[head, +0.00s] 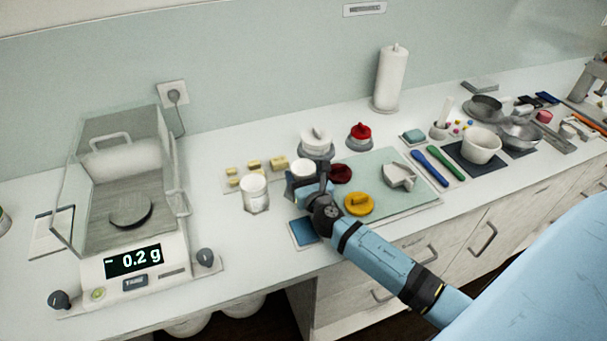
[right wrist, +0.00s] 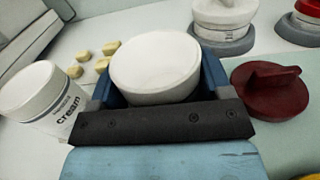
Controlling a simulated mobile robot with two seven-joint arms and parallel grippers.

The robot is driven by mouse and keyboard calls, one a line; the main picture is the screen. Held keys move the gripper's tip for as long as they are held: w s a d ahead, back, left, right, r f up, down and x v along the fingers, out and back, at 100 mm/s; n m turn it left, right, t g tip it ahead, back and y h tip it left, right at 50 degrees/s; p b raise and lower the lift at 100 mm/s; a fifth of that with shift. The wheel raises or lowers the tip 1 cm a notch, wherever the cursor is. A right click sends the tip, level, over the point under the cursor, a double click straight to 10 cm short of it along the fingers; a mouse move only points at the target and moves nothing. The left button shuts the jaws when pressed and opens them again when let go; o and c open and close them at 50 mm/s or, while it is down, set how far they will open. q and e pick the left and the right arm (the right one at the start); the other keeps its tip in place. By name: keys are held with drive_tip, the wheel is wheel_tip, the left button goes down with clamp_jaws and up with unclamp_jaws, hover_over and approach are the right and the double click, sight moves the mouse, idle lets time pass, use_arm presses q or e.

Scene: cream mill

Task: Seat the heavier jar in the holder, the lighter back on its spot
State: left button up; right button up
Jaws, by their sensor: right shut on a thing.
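My right gripper (head: 305,183) is shut on a white-lidded jar (head: 302,168), its blue fingers on either side of it. In the right wrist view the held jar (right wrist: 155,66) shows mostly its lid; its body is hidden by the gripper, and I cannot tell whether it touches the counter. A second white-lidded jar (head: 255,194) stands upright on the counter to the left; its label reads "cream" in the right wrist view (right wrist: 45,100). I cannot tell which jar is heavier, nor clearly pick out the holder. My left gripper is not in view.
A balance (head: 134,262) with an open glass shield reads -0.2 g; its round pan (head: 131,210) is empty. Yellow blocks (head: 254,164), a white-topped grey base (head: 316,141), dark red (head: 341,173) and yellow knobbed lids (head: 359,203) and a blue square (head: 303,232) surround the gripper.

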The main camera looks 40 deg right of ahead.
drive_tip(key=shift+f, duration=0.1)
idle(0.7)
drive_tip(key=o, duration=1)
drive_tip(key=shift+s+f, duration=0.1)
drive_tip(key=shift+s, duration=0.15)
drive_tip(key=b+v, duration=0.1)
drive_tip(key=v, duration=1.2)
drive_tip(key=shift+s+a+b, duration=0.15)
drive_tip(key=shift+b, duration=0.25)
